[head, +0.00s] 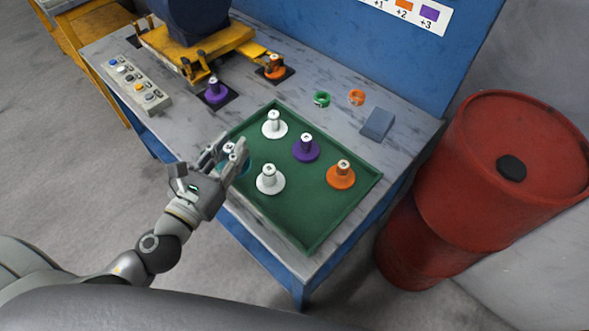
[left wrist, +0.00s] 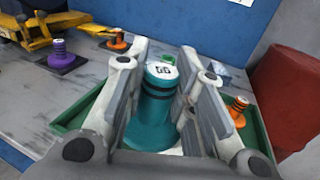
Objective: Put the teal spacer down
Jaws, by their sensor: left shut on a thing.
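The teal spacer (left wrist: 153,112), a flanged post with dark bands and a marked pale top, stands upright between the fingers of my left gripper (left wrist: 165,95) in the left wrist view. The fingers are shut on it. In the head view my left gripper (head: 228,152) is at the left edge of the green tray (head: 312,243) and hides most of the spacer. I cannot tell whether its base touches the tray. The tray holds two white spacers (head: 274,124) (head: 270,180), a purple spacer (head: 306,148) and an orange spacer (head: 341,175). My right gripper is not in view.
A yellow fixture (head: 205,48) with a dark motor stands at the back left. A purple spacer (head: 216,91) and an orange spacer (head: 274,67) stand on dark pads beside it. A button box (head: 138,86) lies left. A red barrel (head: 520,170) stands right of the table.

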